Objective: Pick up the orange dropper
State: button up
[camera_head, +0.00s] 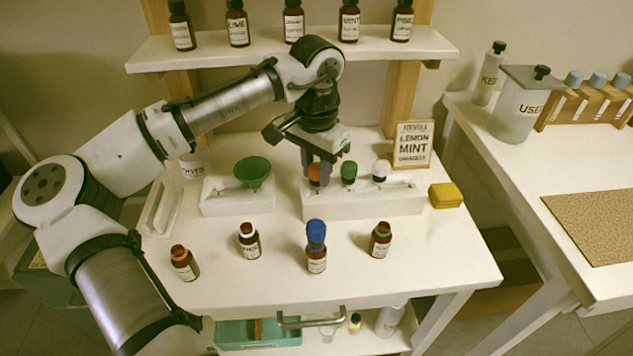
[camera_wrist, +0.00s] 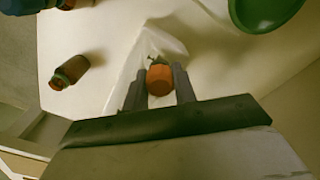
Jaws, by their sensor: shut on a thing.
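The orange dropper (camera_head: 314,174) stands at the left end of the white rack (camera_head: 365,205), beside a green dropper (camera_head: 349,172) and a white dropper (camera_head: 380,171). My gripper (camera_head: 316,171) points down over it, with its fingers closed on its sides. In the wrist view the orange bulb (camera_wrist: 160,78) sits between the two grey fingers. The dropper's lower part is mostly hidden; I cannot tell whether it is clear of its slot.
A green funnel (camera_head: 253,171) stands left in another white holder. Several brown bottles line the table front, one with a blue dropper (camera_head: 316,233). A yellow block (camera_head: 446,195) and a formula sign (camera_head: 412,145) are at right. A bottle shelf (camera_head: 260,50) is behind my arm.

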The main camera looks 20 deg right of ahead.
notch_tip(320, 180, up, 20)
jog(key=p, duration=0.1)
dwell(0.5)
dwell(0.4)
